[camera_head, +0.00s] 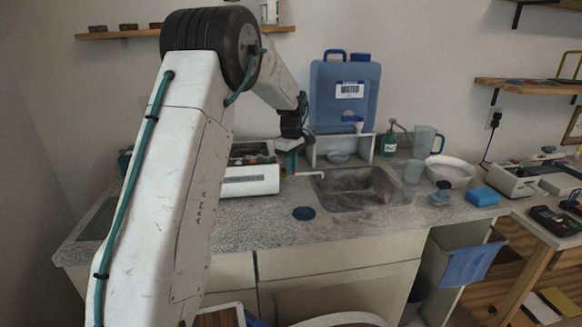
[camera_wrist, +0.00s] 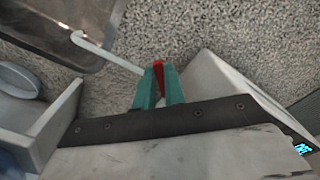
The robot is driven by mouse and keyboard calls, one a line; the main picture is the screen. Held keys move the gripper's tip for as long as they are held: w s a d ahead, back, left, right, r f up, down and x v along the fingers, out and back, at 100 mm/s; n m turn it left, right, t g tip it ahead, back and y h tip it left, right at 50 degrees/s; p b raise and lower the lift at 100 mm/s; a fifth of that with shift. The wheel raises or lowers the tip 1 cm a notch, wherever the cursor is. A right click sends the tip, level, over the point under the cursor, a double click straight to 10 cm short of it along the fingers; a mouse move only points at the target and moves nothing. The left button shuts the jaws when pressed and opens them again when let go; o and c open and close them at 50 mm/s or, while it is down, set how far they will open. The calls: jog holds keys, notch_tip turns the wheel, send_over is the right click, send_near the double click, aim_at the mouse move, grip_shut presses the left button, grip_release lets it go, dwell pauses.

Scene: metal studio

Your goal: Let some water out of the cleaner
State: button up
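The cleaner (camera_head: 250,180) is a white box on the counter, left of the sink, partly behind my arm. In the wrist view its pale side (camera_wrist: 228,88) is at the right, with a lit blue display (camera_wrist: 302,148) at the lower right. A red handle (camera_wrist: 158,70) shows between my gripper's (camera_wrist: 160,78) teal fingers, which look closed against it on both sides. A white drain tube (camera_wrist: 108,56) runs from there and its bent end hangs over the sink (camera_wrist: 60,28). In the head view my gripper (camera_head: 291,168) is at the cleaner's right end. No water flow is visible.
A blue water jug (camera_head: 325,98) with a spigot stands on a small white stand (camera_head: 313,150) behind the sink. A dark round stopper (camera_head: 304,213) lies on the counter in front. Cups, a bowl (camera_head: 450,172) and a blue sponge (camera_head: 483,196) stand right of the sink.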

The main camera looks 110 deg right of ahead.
jog(key=shift+o, duration=0.4)
jog(key=shift+r, duration=0.1)
notch_tip(320, 180, up, 8)
jog(key=shift+f, duration=0.15)
dwell(0.6)
